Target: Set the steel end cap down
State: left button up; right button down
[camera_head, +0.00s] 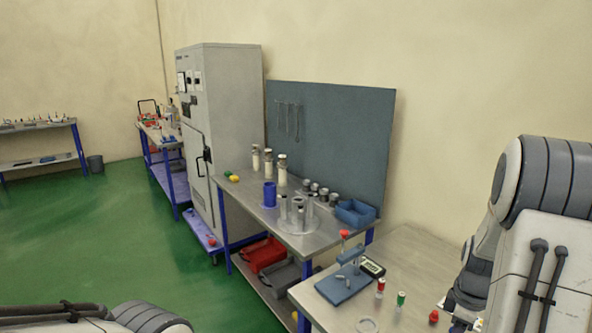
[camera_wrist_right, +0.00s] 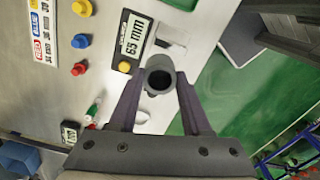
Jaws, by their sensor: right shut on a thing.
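The steel end cap (camera_wrist_right: 160,63) is a short grey ring with a dark round opening, seen in the right wrist view. My right gripper (camera_wrist_right: 158,92) is shut on it, one finger on each side. The cap is over a light grey surface near its edge with the green floor; I cannot tell the gap below it. In the head view my right arm covers most of the right side, and the cap cannot be made out there. My left arm shows only at the bottom left of the head view, without its gripper.
The near bench (camera_head: 418,250) carries a blue-based stand (camera_head: 345,287), a small display, and red-topped and green-topped pieces. In the wrist view a "65 mm" label (camera_wrist_right: 130,40) and coloured knobs lie beside the cap. The middle bench holds cylinders and a blue bin (camera_head: 355,213).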

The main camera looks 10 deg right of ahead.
jog(key=w+a+f+m, duration=0.1)
jog(key=w+a+f, duration=0.1)
jog(key=a, duration=0.2)
jog(key=w+a+f+m, duration=0.1)
jog(key=w+a+f, duration=0.1)
jog(key=a, duration=0.2)
jog(key=w+a+f+m+b, duration=0.1)
jog(key=w+a+f, duration=0.1)
jog(key=a, duration=0.3)
jog(key=shift+w+f, duration=0.15)
jog(key=shift+w, duration=0.1)
jog(key=a+f+m, duration=0.2)
jog(key=a, duration=0.4)
jog(key=a+f+m, duration=0.2)
jog(key=a+f, duration=0.1)
jog(key=a, duration=0.4)
jog(key=shift+w+a+f+m+b, duration=0.2)
jog(key=shift+a+f+m+b, duration=0.1)
jog(key=shift+f, duration=0.05)
jog(key=shift+s, duration=0.1)
